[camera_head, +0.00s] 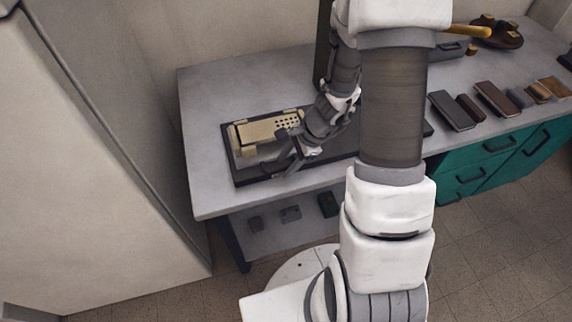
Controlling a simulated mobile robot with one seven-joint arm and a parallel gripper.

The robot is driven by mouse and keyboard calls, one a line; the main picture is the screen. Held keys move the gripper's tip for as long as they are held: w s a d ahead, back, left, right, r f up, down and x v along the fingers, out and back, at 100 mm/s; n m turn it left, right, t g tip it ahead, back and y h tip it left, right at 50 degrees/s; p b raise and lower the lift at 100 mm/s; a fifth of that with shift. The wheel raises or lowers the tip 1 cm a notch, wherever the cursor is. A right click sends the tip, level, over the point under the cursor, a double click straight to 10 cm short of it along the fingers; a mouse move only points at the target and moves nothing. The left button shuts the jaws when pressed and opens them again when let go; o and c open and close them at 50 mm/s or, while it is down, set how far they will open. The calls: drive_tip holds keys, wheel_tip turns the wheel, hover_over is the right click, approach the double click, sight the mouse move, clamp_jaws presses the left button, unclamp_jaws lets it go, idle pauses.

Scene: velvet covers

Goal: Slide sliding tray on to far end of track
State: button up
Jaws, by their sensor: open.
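The sliding tray (262,132) is a pale brass-coloured piece with dark holes in its right part. It sits near the left end of a long dark track base (240,178) on the grey table. The base reappears to the right of my arm, and its middle is hidden behind the arm. My gripper (278,164) is low over the base, at the front right side of the tray. Its jaws are open. I cannot tell whether a finger touches the tray.
Dark blocks (452,110) and brown pieces lie on the table (205,95) at the right. A round brown stand (498,36) and a yellow handle (468,31) are at the back right. Small items lie on the lower shelf (268,232). A large pale cabinet (90,170) stands left.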

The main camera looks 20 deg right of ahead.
drive_tip(key=shift+a+f, duration=0.1)
drive_tip(key=shift+f, duration=0.05)
clamp_jaws()
idle(1.4)
